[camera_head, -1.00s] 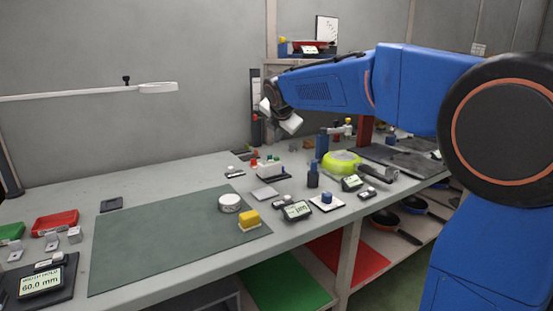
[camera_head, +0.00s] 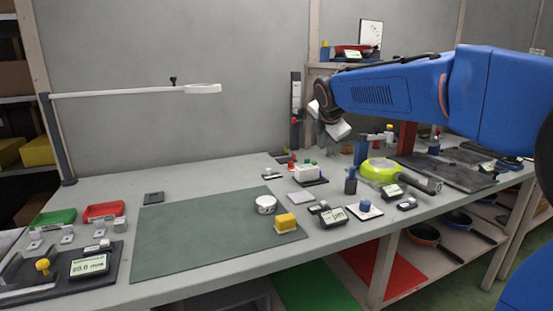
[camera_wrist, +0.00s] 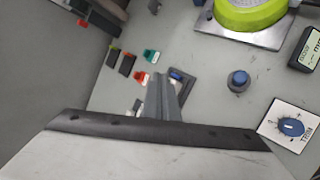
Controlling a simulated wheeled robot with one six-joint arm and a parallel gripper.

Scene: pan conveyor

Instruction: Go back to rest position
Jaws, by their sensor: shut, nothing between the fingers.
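My gripper (camera_head: 336,130) hangs at the end of my blue arm, above the back part of the workbench (camera_head: 215,185). In the wrist view its grey fingers (camera_wrist: 162,98) are together with nothing between them. Below and around them in that view lie small items on the bench, apart from the fingers. The fingertips are small and blurred in the head view.
A lime-green round device (camera_head: 380,170) stands right of my gripper. A green mat (camera_head: 200,235) holds a white round piece (camera_head: 265,204) and a yellow block (camera_head: 285,222). Red (camera_head: 103,212) and green (camera_head: 55,217) trays sit at left. Pans (camera_head: 424,234) lie on the lower shelf.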

